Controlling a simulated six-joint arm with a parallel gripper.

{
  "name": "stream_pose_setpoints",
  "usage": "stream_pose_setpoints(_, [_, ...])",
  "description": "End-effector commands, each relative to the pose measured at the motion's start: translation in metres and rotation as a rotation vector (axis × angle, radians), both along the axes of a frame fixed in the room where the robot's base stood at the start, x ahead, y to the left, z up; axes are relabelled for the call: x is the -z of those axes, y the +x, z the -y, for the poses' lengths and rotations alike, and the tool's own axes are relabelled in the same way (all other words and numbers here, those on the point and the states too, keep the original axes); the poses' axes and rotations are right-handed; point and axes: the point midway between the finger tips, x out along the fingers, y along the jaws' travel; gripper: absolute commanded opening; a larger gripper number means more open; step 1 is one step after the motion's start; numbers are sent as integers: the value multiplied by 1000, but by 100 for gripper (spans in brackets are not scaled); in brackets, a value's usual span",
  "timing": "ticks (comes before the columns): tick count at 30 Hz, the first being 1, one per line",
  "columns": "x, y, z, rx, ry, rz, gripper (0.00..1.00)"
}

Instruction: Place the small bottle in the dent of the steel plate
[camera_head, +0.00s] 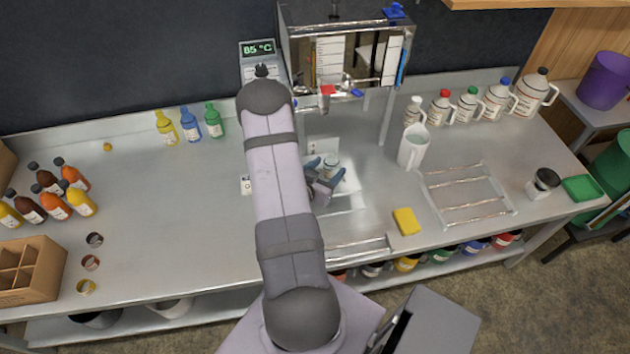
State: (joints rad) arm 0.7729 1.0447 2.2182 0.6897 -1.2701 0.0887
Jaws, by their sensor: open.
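A small bottle (331,163), pale with a light top, stands between or just beside the fingers of my gripper. My gripper (325,168) is open, with its blue-grey fingertips on either side of the bottle; whether they touch it is too small to tell. The bright steel plate (347,186) lies under and around the gripper, below the evaporator. The dent is not clearly visible, and the bottle's base is hidden, so I cannot tell if it sits in the dent. My arm covers the area to the left.
The evaporator (345,60) stands behind on legs. A white pitcher (413,147), a wire rack (467,193) and a yellow sponge (406,221) are to the right. Several bottles and a cardboard box (30,270) are at the left. The left-middle counter is clear.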

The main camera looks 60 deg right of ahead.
Motion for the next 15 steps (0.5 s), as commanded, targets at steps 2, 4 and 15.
stream_pose_setpoints(2, [-3, 1, -14, -5, 0, 1, 55])
stream_pose_setpoints(4, [-9, 0, -26, -6, -1, 1, 55])
stream_pose_setpoints(15, [-30, -4, -75, -4, -1, 2, 55])
